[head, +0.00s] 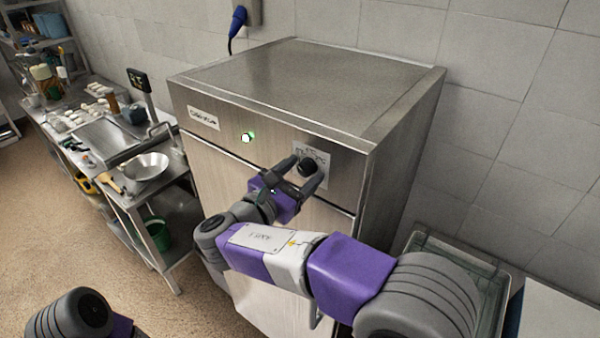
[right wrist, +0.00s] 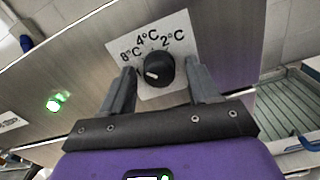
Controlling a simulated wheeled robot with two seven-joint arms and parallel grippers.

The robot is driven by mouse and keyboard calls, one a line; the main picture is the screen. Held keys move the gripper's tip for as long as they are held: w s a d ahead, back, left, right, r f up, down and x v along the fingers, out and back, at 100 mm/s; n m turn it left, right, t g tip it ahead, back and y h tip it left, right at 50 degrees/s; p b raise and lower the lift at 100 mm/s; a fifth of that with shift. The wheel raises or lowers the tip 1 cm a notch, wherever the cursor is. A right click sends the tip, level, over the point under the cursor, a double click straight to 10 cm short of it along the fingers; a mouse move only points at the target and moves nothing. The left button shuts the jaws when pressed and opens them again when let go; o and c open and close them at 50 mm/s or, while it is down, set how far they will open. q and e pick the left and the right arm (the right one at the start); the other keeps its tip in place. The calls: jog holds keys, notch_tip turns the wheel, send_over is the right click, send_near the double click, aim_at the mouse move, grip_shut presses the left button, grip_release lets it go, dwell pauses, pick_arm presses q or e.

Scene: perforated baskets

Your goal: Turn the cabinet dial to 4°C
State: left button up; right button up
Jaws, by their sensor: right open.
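The steel cabinet (head: 270,150) has a black round dial (head: 307,167) on a white label plate at the right of its upper front. In the right wrist view the dial (right wrist: 158,70) has a white mark toward its lower left, below the 8°C print. The plate (right wrist: 178,27) reads 8°C, 4°C and 2°C from left to right. My right gripper (head: 304,174) is open in front of the dial, with one finger on each side of it. I cannot tell whether the fingers touch it. My left gripper is out of view; only part of my left arm shows at lower left.
A green light (head: 247,138) glows on the cabinet front, left of the dial. A steel bench with a metal bowl (head: 147,167) and a scale stands to the left. A clear-sided bin (head: 490,275) stands right of the cabinet. Open floor lies at lower left.

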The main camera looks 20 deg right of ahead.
jog(key=shift+c, duration=0.2)
jog(key=c, duration=1)
jog(key=m+b, duration=0.3)
jog(key=m, duration=0.1)
jog(key=shift+f+m+b, duration=0.2)
jog(key=shift+m+b, duration=0.15)
jog(key=shift+m, duration=0.05)
jog(key=shift+r+m+b, duration=0.15)
jog(key=shift+m+b, duration=1.35)
jog(key=shift+m, duration=0.5)
jog(key=o, duration=1)
